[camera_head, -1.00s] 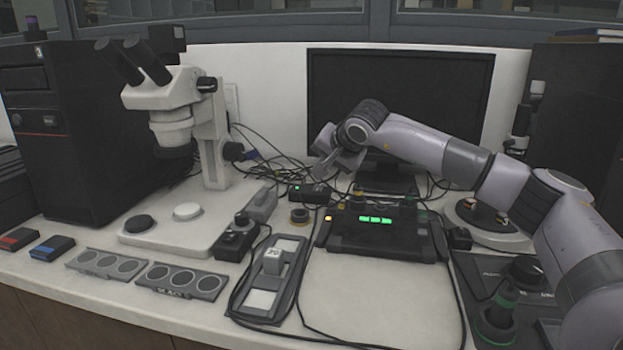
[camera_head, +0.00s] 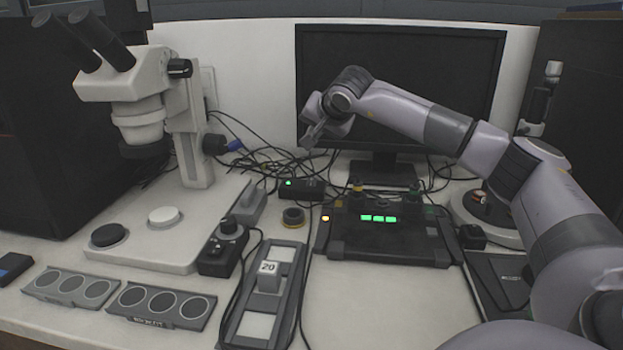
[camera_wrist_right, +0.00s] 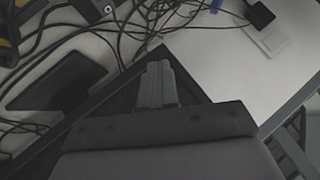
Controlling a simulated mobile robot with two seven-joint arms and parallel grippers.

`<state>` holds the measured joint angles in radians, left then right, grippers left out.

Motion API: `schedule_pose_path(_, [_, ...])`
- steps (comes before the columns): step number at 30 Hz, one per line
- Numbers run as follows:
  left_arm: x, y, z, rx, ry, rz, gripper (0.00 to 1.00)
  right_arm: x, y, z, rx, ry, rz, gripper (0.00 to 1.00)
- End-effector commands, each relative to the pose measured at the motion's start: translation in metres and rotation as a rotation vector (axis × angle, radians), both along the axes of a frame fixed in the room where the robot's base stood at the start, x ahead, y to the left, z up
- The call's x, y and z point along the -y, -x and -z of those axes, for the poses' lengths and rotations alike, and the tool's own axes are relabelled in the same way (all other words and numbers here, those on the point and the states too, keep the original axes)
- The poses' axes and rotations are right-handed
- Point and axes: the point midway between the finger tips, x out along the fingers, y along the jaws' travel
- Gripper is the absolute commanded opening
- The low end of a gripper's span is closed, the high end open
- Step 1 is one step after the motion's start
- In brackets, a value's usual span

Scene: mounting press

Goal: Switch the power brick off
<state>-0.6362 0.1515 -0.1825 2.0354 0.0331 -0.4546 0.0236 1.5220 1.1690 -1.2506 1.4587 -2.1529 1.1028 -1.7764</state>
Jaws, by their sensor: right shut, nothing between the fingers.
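The power brick (camera_head: 302,188) is a small black box with a lit green light at its left end. It lies on the bench among cables, left of the monitor's foot. My right gripper (camera_head: 308,140) is in front of the monitor's lower left edge, above the brick and apart from it in the head view. In the right wrist view its two grey fingers (camera_wrist_right: 159,84) are together with nothing between them. I cannot make out the brick for certain in that view. My left gripper is not in view.
A black device (camera_head: 390,248) with green and orange lights stands right of the brick. The microscope (camera_head: 190,130) is at the left, and a small round pot (camera_head: 293,217) sits in front of the brick. Loose cables (camera_head: 262,165) crowd behind.

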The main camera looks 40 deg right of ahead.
Motion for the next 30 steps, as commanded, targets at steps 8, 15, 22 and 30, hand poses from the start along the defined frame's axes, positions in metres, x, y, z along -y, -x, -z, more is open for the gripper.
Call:
schedule_pose_path(8, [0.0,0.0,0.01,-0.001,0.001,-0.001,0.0,0.001,-0.001,0.011,0.0,-0.001,0.001,0.0])
schedule_pose_path(15, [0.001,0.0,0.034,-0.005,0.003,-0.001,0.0,0.003,-0.002,0.04,-0.001,0.0,0.001,0.0])
schedule_pose_path(22, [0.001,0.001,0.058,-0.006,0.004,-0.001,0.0,0.006,-0.005,0.071,-0.001,-0.001,-0.001,0.0])
schedule_pose_path(30, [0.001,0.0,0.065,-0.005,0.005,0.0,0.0,0.008,-0.007,0.088,0.001,-0.001,0.0,0.0])
